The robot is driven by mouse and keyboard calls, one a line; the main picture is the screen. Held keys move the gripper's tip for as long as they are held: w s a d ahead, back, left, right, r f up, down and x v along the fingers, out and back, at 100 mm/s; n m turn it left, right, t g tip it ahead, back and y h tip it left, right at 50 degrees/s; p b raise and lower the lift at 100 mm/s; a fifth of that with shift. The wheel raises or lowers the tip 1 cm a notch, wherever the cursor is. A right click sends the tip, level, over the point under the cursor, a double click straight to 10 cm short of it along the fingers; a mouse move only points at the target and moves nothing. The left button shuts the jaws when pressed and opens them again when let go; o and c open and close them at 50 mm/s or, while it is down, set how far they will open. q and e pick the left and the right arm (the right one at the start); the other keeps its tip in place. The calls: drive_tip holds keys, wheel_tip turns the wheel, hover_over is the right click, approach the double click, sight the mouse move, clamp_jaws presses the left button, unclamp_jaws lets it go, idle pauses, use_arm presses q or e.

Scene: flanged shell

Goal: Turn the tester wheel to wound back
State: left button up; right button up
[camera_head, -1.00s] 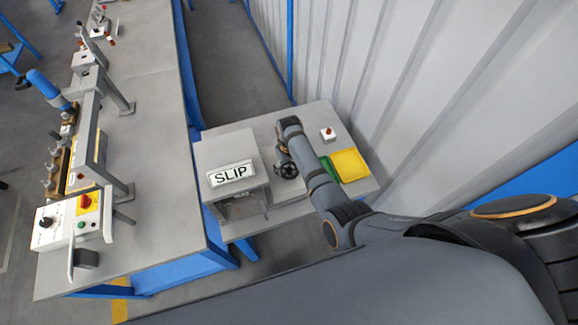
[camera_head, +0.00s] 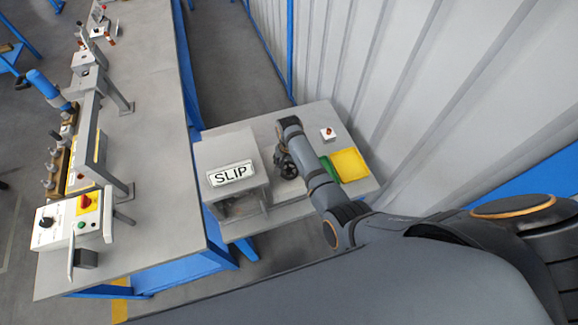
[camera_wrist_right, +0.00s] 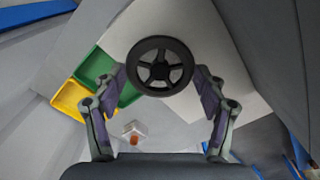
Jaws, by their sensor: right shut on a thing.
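The tester is a grey box with a white SLIP sign (camera_head: 230,174) on it, standing on the small table. Its black spoked wheel (camera_head: 285,165) is on the box's right side, partly hidden by my right arm. In the right wrist view the wheel (camera_wrist_right: 160,66) shows face-on, a dark ring with several spokes. My right gripper (camera_wrist_right: 160,75) has one finger on each side of the rim and is shut on the wheel. In the head view my right gripper (camera_head: 284,158) is beside the box, mostly hidden by its own wrist. My left gripper is not in view.
A yellow tray (camera_head: 350,165) and a green tray (camera_head: 329,170) lie right of my arm. A small white box with a red button (camera_head: 327,134) sits behind them. A corrugated wall (camera_head: 410,90) bounds the right. A long workbench (camera_head: 150,190) with fixtures stands left.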

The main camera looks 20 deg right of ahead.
sight(289, 169)
drive_tip(key=m, duration=1.2)
drive_tip(key=shift+m, duration=0.3)
idle(0.4)
drive_tip(key=o, duration=1.2)
drive_tip(key=shift+c, duration=0.2)
wheel_tip(289, 169, up, 8)
drive_tip(key=shift+f, duration=0.25)
